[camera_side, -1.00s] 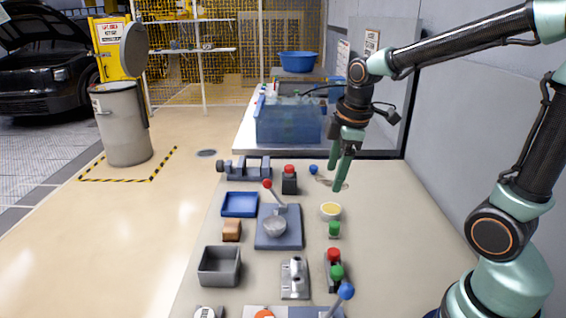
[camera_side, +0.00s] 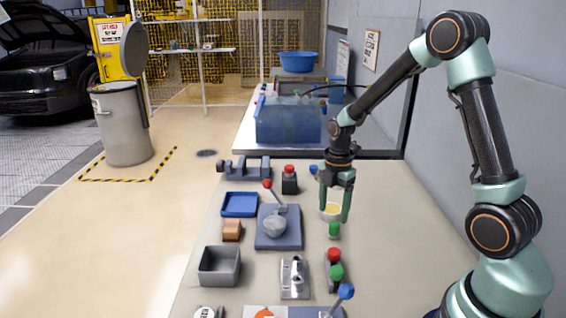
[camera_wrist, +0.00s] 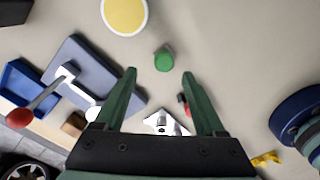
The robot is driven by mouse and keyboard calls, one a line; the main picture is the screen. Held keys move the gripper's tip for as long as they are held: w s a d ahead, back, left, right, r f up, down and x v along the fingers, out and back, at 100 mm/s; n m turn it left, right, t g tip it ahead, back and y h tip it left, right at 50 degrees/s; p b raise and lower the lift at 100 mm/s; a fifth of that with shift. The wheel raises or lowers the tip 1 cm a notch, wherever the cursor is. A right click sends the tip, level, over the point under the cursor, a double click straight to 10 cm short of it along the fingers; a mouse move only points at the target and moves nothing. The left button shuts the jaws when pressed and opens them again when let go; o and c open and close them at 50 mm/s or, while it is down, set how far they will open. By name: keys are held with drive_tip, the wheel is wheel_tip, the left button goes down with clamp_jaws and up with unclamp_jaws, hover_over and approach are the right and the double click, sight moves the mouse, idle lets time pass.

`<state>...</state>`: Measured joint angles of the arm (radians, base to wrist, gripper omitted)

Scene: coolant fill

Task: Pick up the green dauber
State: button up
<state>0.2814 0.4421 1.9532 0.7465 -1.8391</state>
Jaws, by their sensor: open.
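The green dauber (camera_side: 334,230) is a small green-topped piece on the table, in front of the round white dish with a yellow top (camera_side: 331,209). In the wrist view the dauber (camera_wrist: 164,60) lies just beyond the fingertips, between their lines. My gripper (camera_side: 334,216) points down above the table, close to the dauber and in front of part of the dish. Its two green fingers are apart with nothing between them, as the wrist view also shows (camera_wrist: 159,75). Whether a finger touches the dauber cannot be told.
A box with red and green buttons (camera_side: 334,271) stands nearer the camera. To the left are a lever press with a red knob (camera_side: 266,184), a blue tray (camera_side: 240,204), a brown block (camera_side: 232,230) and a grey bin (camera_side: 219,266). The table's right side is clear.

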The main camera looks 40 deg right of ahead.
sight(335, 223)
drive_tip(key=f, duration=0.4)
drive_tip(key=shift+s+d+f, duration=0.3)
drive_tip(key=shift+s, duration=0.05)
drive_tip(key=shift+f, duration=0.55)
clamp_jaws()
